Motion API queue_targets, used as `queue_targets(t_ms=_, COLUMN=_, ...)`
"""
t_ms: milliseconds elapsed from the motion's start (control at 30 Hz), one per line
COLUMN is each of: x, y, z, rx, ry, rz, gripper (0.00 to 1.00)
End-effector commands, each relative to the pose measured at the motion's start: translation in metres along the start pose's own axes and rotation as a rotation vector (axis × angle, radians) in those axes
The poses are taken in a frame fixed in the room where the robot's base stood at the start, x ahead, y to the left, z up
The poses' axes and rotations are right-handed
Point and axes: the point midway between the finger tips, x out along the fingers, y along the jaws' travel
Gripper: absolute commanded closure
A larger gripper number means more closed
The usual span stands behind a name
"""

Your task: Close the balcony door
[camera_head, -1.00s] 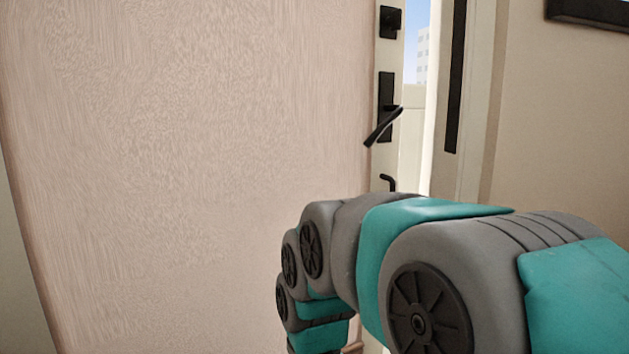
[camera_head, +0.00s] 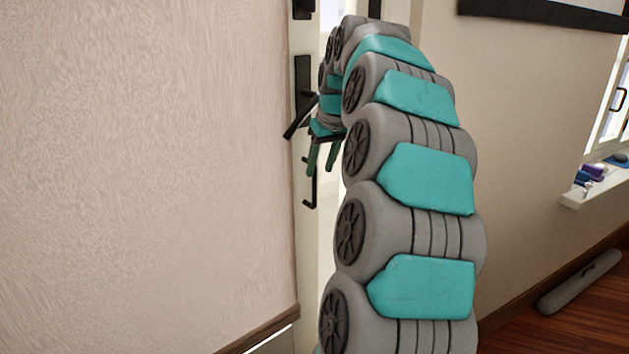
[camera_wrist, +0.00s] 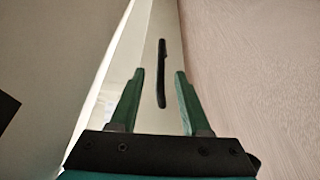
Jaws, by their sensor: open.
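The balcony door (camera_head: 305,235) stands ajar, its pale edge seen just right of the wide pinkish textured panel (camera_head: 150,170). A black lever handle (camera_head: 301,115) and a thin black pull (camera_head: 313,192) are on that edge. My gripper (camera_head: 322,168) is open, its green fingers pointing down beside the pull, just below and right of the lever. In the wrist view, a black bar (camera_wrist: 161,75) on the pale edge appears between the two open fingers (camera_wrist: 158,72). I cannot tell whether they touch it. My arm hides most of the doorway.
A beige wall is right of the doorway. Farther right are a window (camera_head: 615,110) and a sill (camera_head: 578,197) with small objects. A grey elongated thing (camera_head: 580,282) lies on the wood floor by the wall. A black bar (camera_head: 545,12) hangs at the top right.

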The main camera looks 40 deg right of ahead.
Motion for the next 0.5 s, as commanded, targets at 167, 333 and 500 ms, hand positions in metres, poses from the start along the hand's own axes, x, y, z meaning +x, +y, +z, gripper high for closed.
queue_targets(t_ms=167, x=0.015, y=-0.001, z=0.001, rx=-0.001, ry=-0.004, rz=-0.001, gripper=0.53)
queue_targets(t_ms=333, x=0.038, y=-0.001, z=0.001, rx=-0.001, ry=-0.005, rz=-0.002, gripper=0.53)
queue_targets(t_ms=500, x=0.064, y=-0.002, z=0.002, rx=-0.002, ry=-0.006, rz=-0.002, gripper=0.53)
